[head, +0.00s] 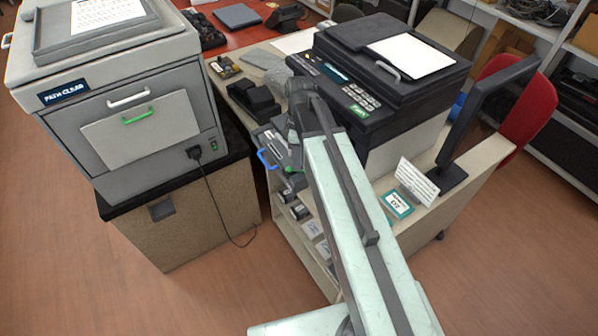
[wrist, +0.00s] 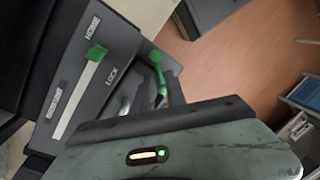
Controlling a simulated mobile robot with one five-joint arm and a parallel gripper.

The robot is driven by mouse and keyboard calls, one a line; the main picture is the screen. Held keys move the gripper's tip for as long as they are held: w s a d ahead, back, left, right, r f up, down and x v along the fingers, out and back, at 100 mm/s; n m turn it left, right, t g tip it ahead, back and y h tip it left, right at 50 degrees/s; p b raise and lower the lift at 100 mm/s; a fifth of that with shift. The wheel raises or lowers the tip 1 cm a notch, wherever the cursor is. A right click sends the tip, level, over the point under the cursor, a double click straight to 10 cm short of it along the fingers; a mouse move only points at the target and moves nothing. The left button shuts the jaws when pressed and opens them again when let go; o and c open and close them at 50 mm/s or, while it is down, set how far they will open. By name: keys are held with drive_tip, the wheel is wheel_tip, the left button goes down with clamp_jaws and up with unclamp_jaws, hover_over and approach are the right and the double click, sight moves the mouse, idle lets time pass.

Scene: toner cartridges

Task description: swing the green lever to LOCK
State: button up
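A green lever (wrist: 158,76) stands at the right end of a dark panel (wrist: 118,52) in the wrist view. The panel carries the words HOME and LOCK; LOCK is printed to the left of the lever. A second green part, a knob (wrist: 95,54), sits at the HOME end of a pale slot in the panel. In the head view a small green spot (head: 290,169) shows on the dark unit (head: 272,146) at the cabinet's left side. My gripper (head: 294,160) is close to that spot. Dark parts lie beside the lever; whether my fingers touch it is unclear.
A black printer (head: 385,70) stands behind my arm. A blue handle (head: 264,159) sticks out left of my gripper. A grey machine (head: 125,100) with a hanging cable stands at left. Open shelves (head: 300,232) are below. A monitor (head: 485,115) stands at right.

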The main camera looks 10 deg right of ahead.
wheel_tip(320, 180, down, 2)
drive_tip(key=shift+s+a+f+b, duration=0.1)
drive_tip(key=shift+s+f+b, duration=0.05)
drive_tip(key=shift+b, duration=0.35)
